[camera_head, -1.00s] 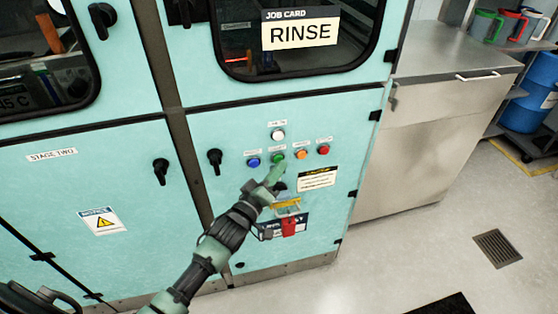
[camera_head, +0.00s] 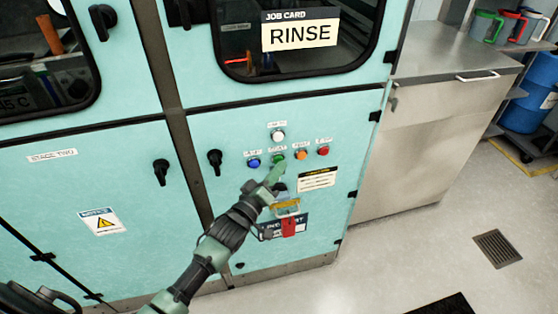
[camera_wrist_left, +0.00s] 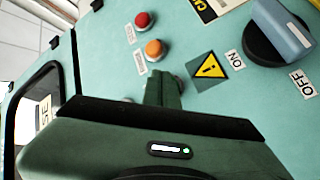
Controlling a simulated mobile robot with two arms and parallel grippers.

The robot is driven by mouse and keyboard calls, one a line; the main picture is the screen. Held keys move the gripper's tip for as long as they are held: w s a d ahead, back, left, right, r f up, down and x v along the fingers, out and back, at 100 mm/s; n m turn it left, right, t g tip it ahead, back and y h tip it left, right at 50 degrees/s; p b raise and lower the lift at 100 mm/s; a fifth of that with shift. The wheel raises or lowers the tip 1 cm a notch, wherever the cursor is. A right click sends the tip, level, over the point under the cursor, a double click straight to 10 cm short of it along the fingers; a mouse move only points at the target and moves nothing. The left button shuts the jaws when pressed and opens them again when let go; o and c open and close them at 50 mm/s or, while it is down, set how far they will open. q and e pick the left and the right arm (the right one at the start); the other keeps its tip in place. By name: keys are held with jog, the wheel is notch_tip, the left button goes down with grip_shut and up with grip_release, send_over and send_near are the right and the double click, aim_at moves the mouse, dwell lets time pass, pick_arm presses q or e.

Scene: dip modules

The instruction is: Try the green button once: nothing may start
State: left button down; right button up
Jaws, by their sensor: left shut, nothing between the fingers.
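The green button (camera_head: 278,155) sits in a row on the teal cabinet panel, between a blue button (camera_head: 254,163) and an orange button (camera_head: 301,154). My left gripper (camera_head: 282,164) is shut and empty, its fingertips at the green button's lower edge. I cannot tell whether they touch or press it. In the left wrist view the shut fingers (camera_wrist_left: 165,88) point at the panel and hide most of what lies behind them. My right gripper is not in view.
A red button (camera_head: 323,150) and a white button (camera_head: 278,135) are close by. A rotary switch (camera_wrist_left: 284,32) marked ON and OFF sits near the fingers, with a red tag (camera_head: 289,227) lower down. A RINSE card (camera_head: 300,33) hangs on the window above.

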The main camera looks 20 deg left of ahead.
pick_arm(q)
jog(key=shift+s+d, duration=0.3)
jog(key=shift+s, duration=0.2)
jog(key=s+d+p, duration=0.1)
jog(key=s, duration=0.1)
jog(key=s+d+p, duration=0.1)
jog(key=s+d, duration=0.1)
jog(key=shift+s+p, duration=0.1)
jog(key=shift+p, duration=0.25)
jog(key=shift+a, duration=0.1)
dwell(0.6)
